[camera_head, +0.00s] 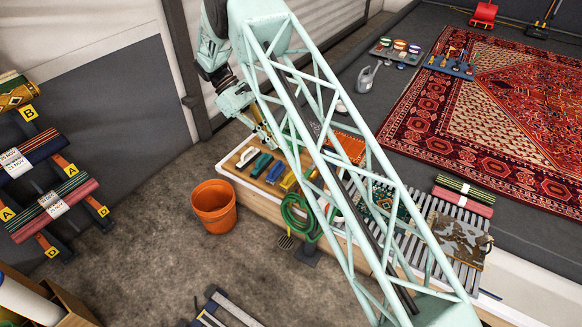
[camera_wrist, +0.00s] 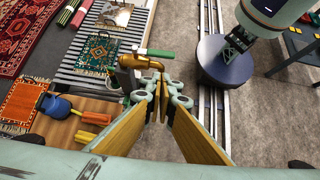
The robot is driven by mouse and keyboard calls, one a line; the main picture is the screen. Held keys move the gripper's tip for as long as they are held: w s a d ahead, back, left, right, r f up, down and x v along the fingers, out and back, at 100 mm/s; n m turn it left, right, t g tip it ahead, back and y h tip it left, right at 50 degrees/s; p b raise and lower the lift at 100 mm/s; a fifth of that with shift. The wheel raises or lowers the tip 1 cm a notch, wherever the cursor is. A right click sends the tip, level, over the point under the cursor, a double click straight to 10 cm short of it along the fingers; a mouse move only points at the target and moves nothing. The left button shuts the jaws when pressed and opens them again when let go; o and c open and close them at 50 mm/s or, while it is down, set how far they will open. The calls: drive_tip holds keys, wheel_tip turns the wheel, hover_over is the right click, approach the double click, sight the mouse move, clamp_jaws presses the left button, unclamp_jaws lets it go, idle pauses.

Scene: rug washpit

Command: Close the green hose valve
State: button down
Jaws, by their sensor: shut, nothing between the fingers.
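In the wrist view a brass valve (camera_wrist: 140,62) stands just past my fingertips, with a green lever (camera_wrist: 161,53) pointing right. My gripper (camera_wrist: 158,84) is shut and empty; its fingertips overlap the lower edge of the brass in the picture, and I cannot tell whether they touch it. A small red and green piece (camera_wrist: 113,84) shows left of the fingertips. In the head view my gripper (camera_head: 268,142) is above the far left end of the bench. A coiled green hose (camera_head: 298,215) hangs at the bench front. The valve is not clearly seen there, near my arm's lattice.
An orange bucket (camera_head: 213,205) stands on the floor. A dark round base (camera_wrist: 222,62) sits at upper right in the wrist view.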

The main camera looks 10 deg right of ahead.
drive_tip(key=shift+w+a+f, duration=0.2)
drive_tip(key=shift+f, duration=0.25)
drive_tip(key=shift+w+a+f, duration=0.15)
drive_tip(key=shift+a+f, duration=0.05)
drive_tip(key=shift+f, duration=0.2)
drive_tip(key=shift+s, duration=0.1)
drive_tip(key=s+d+r+b+x, duration=0.1)
drive_tip(key=r+b+x, duration=0.1)
drive_tip(key=x, duration=1)
drive_tip(key=shift+s+d+f, duration=0.2)
drive_tip(key=shift+s+d, duration=0.1)
drive_tip(key=shift+d, duration=0.2)
